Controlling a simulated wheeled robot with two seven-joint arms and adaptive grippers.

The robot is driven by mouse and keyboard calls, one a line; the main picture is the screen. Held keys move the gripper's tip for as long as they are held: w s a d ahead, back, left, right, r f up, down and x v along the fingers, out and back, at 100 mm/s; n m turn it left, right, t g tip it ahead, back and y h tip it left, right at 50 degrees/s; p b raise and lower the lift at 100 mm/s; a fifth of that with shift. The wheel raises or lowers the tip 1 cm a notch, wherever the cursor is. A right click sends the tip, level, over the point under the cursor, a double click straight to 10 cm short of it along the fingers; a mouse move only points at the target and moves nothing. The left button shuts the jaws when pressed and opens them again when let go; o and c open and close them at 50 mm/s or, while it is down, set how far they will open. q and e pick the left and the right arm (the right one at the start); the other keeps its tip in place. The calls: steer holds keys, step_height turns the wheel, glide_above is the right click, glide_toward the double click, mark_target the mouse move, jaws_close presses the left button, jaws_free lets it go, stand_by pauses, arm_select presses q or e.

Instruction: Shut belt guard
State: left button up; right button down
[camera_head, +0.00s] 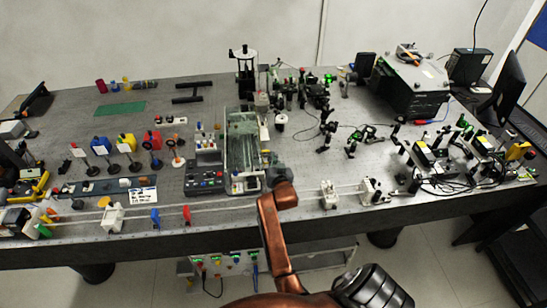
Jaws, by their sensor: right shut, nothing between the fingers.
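A long, clear greenish panel, which looks like the belt guard (242,138), covers a narrow machine in the middle of the bench. Whether it is open or shut is too small to tell. My right gripper (277,174) is at the near right corner of this machine, with my copper-coloured arm reaching up from below. It is shut and holds nothing. Whether it touches the guard or the frame cannot be told, as the gripper hides that corner. My left gripper is not in view.
A dark control box with buttons (206,179) stands just left of the machine. A long rail (240,207) with mounts runs along the bench's front edge. Optics posts (326,135) and cables crowd the right. A large instrument (410,85) stands at the back right.

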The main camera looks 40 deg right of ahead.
step_height(320, 180, up, 10)
stand_by(0.5)
